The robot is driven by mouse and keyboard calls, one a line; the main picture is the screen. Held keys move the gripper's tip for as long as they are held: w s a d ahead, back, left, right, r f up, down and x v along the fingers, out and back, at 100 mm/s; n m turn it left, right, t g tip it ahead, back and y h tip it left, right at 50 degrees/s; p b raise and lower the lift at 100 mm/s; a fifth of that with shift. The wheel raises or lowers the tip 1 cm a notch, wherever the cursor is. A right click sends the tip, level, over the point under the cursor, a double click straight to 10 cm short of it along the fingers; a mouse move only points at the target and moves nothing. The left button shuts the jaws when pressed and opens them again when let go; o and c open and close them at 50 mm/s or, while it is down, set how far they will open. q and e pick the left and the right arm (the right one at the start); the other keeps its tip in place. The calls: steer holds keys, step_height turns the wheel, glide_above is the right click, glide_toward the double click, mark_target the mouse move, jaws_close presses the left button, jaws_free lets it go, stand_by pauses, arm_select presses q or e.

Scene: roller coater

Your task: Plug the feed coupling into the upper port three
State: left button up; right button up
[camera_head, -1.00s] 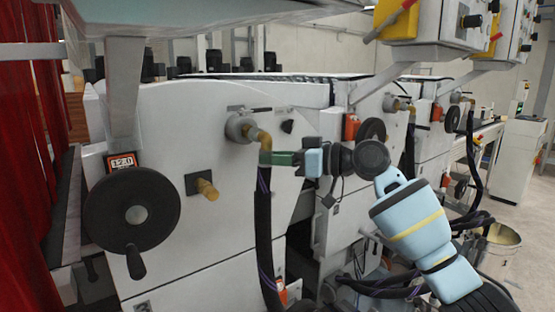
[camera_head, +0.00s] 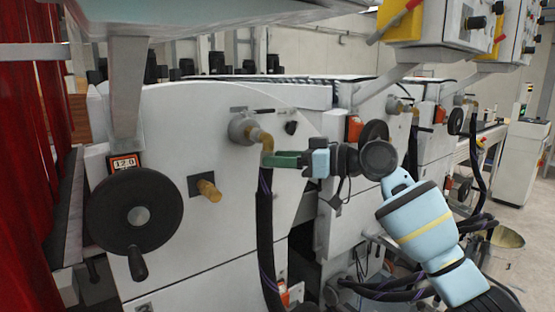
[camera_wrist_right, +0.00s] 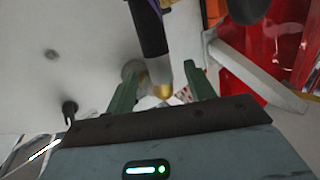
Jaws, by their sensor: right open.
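The feed coupling (camera_head: 266,140) is a brass elbow with a black hose (camera_head: 265,230) hanging down from it. It meets the round grey port (camera_head: 241,129) high on the nearest machine front and looks seated there; the exact depth cannot be told. My right gripper (camera_head: 272,160) has its green fingers at the elbow's lower end, just above the hose. In the right wrist view, the two open fingers (camera_wrist_right: 162,88) stand apart on either side of the brass coupling (camera_wrist_right: 161,88), with gaps showing. The port appears behind it. My left gripper is not in view.
A black handwheel (camera_head: 135,210) and a brass stub (camera_head: 208,190) protrude from the machine front at left. Similar hosed couplings (camera_head: 399,105) are on machines farther right. A bucket (camera_head: 503,250) stands on the floor.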

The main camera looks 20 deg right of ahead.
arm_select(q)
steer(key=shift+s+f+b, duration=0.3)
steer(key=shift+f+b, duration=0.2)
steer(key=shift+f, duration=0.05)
arm_select(e)
steer(key=v, duration=0.6)
steer(key=shift+s+d, duration=0.3)
steer(key=shift+d, duration=0.05)
step_height(320, 180, down, 29)
steer(key=s+a+m+h+p, duration=0.1)
steer(key=s+a+m+h, duration=0.15)
steer(key=m+h, duration=0.25)
steer(key=s+f+m+h, duration=0.15)
steer(key=s+f, duration=0.45)
steer(key=f, duration=0.6)
steer(key=s+a+f+m+h+p, duration=0.1)
steer(key=s+f+h+p, duration=0.15)
steer(key=s+f, duration=1.15)
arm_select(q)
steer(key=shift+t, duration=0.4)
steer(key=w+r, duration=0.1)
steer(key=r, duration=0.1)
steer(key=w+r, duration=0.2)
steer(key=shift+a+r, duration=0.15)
arm_select(e)
steer(key=s+f+g+h, duration=0.1)
steer(key=s+f+h, duration=0.1)
steer(key=s, duration=1.8)
steer(key=shift+s+h, duration=0.35)
steer(key=shift+h, duration=0.15)
